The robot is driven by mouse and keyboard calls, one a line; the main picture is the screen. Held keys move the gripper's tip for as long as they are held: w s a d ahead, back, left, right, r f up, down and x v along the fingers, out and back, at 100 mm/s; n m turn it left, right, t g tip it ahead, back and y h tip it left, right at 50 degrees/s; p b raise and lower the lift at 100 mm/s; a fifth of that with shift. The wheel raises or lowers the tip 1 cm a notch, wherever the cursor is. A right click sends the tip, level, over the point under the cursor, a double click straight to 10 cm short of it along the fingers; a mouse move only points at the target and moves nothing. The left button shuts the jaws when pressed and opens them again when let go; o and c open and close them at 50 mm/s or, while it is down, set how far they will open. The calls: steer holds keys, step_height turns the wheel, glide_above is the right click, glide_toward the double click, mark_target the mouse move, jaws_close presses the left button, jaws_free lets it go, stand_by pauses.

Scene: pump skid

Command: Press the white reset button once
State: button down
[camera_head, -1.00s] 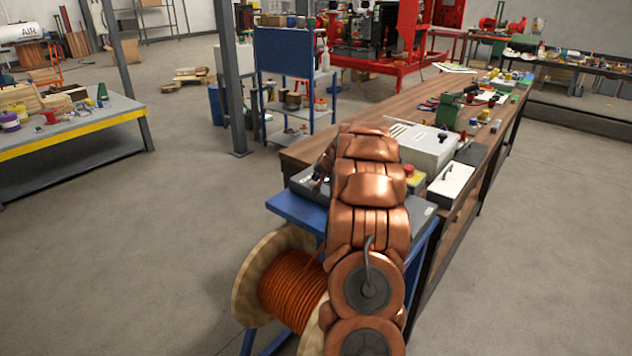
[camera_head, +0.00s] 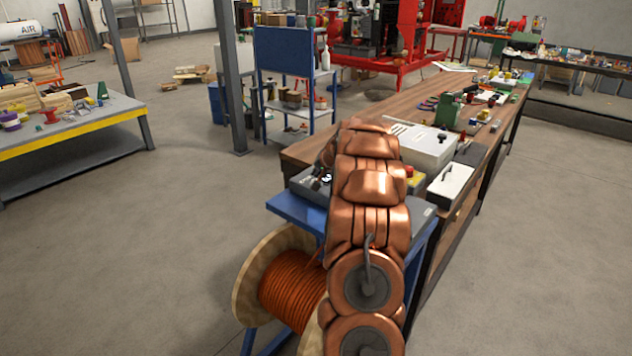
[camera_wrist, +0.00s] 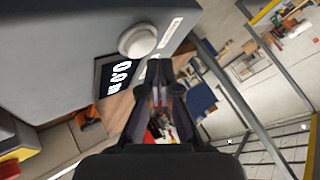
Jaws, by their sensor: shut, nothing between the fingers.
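The white reset button (camera_wrist: 137,40) is a round white knob on the face of a grey box (camera_wrist: 60,40) in the wrist view. A dark display (camera_wrist: 119,78) with white digits is beside it, and a pale label strip is on its other side. My gripper (camera_wrist: 160,68) is shut and empty. Its fingertips appear just below and right of the button in the picture; a gap shows between them, and I cannot tell the depth. In the head view my copper-coloured arm covers most of the grey box (camera_head: 304,186), and the button cannot be made out there.
A red button on a yellow base (camera_wrist: 14,160) is at the lower left of the wrist view. In the head view, the box is on a blue stand (camera_head: 290,208) above a cable reel (camera_head: 262,280). A long wooden workbench (camera_head: 400,108) with clutter runs behind. Open floor lies left and right.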

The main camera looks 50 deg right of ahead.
steer(key=shift+r+p, duration=1.6)
steer(key=shift+r, duration=0.95)
steer(key=s+a+r+n+g+y, duration=0.1)
steer(key=s+a+r+n+y, duration=0.15)
steer(key=a, duration=1.05)
steer(key=s+a+r+n+g+y, duration=0.15)
steer(key=s+a, duration=0.25)
steer(key=a, duration=1)
steer(key=s+a+r+n+g+y, duration=0.1)
steer(key=s+a+r+n+g, duration=0.15)
steer(key=a, duration=1.05)
steer(key=s+a+n+g+p, duration=0.1)
steer(key=s+a+n, duration=0.1)
steer(key=s+a, duration=0.4)
steer(key=s+a+n+g, duration=0.15)
steer(key=s+a, duration=0.25)
steer(key=s, duration=0.5)
steer(key=s+a+f+n+g+h, duration=0.1)
steer(key=s, duration=0.8)
steer(key=s+a+f+n+g+h, duration=0.1)
steer(key=s+g, duration=0.1)
steer(key=s, duration=0.8)
steer(key=shift+a+f+n+p, duration=0.3)
steer(key=shift+a+n+p, duration=0.05)
steer(key=shift+n+p, duration=0.05)
